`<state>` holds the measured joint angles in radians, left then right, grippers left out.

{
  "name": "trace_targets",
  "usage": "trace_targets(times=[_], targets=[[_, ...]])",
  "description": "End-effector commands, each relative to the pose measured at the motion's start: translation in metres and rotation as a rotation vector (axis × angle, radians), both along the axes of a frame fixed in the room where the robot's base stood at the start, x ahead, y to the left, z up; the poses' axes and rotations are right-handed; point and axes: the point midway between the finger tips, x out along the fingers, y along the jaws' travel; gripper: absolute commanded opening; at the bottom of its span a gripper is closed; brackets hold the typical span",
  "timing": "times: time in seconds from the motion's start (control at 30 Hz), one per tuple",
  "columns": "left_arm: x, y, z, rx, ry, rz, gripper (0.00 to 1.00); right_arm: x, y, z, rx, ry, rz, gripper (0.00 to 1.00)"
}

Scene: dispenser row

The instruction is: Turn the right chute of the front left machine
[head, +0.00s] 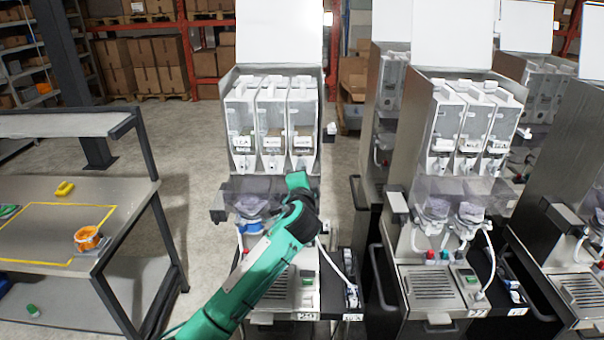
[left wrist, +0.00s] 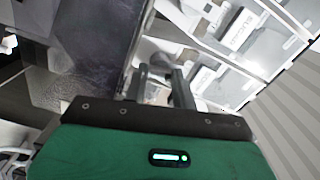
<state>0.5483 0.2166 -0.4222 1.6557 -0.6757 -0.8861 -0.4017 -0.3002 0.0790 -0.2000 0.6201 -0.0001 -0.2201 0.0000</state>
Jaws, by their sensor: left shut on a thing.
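The front left machine (head: 229,90) stands left of centre in the head view, with three clear canisters in a row. The left chute (head: 243,163) and middle chute (head: 272,163) show below their canisters. My left gripper (head: 298,182) is at the right canister (head: 303,112), just below it, its green hand covering much of that area. In the left wrist view my left gripper's fingers (left wrist: 162,88) are close together at a small pale part below the canisters, shut on the right chute. The chute's turn angle is hidden. My right gripper is in neither view.
A workbench (head: 50,210) with yellow tape and an orange tape roll (head: 88,238) stands at the left. More machines (head: 440,180) stand close on the right. A clear splash panel hangs below the canisters. Open floor lies between bench and machine.

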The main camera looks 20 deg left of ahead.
Motion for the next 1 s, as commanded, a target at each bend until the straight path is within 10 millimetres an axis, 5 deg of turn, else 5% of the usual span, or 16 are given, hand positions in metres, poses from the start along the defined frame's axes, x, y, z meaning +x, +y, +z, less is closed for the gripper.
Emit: trace_targets(times=[0.4, 1.0], targets=[[-0.0001, -0.0005, -0.0015, 0.205, 0.061, -0.001, 0.04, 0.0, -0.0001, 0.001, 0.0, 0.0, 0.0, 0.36], [-0.0001, -0.0005, -0.0017, 0.24, 0.072, -0.002, 0.04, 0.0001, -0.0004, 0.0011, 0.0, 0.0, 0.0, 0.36]])
